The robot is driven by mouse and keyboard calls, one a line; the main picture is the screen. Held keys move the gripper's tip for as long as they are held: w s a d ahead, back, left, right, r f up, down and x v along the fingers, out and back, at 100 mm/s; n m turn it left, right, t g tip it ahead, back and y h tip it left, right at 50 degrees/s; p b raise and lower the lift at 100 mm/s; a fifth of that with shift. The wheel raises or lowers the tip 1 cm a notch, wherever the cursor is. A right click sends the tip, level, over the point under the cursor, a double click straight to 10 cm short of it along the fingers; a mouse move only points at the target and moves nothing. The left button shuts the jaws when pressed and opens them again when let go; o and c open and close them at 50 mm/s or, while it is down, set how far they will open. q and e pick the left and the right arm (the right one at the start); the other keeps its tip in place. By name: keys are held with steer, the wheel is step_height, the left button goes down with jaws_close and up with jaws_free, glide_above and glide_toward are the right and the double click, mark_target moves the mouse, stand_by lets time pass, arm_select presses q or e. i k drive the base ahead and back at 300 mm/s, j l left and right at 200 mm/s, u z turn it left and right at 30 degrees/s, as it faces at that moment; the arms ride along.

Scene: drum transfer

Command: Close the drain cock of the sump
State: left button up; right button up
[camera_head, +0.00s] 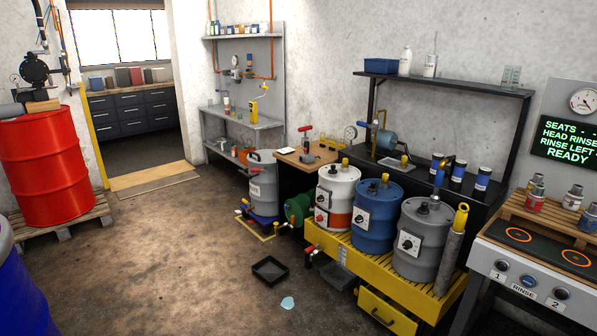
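A yellow slatted pallet, which looks like the sump (330,246), stands low at the right of centre and carries a white-and-orange drum, a blue drum and a grey drum. A small tap with a red handle, which may be the drain cock (309,251), shows at the pallet's left front corner. It is too small to tell whether it is open or shut. A black open tray (270,270) lies on the floor to its left. Neither of my grippers is in view.
A pale blue puddle (288,303) lies on the floor near the tray. A yellow box (387,312) sits low at the pallet's front. A red drum (45,165) stands on a wooden pallet at left. The floor in the middle left is clear.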

mark_target(308, 249)
steer(key=i+z, duration=0.1)
steer(key=i, duration=0.8)
steer(key=i+j+z, duration=0.1)
steer(key=i, duration=0.75)
steer(key=j, duration=0.1)
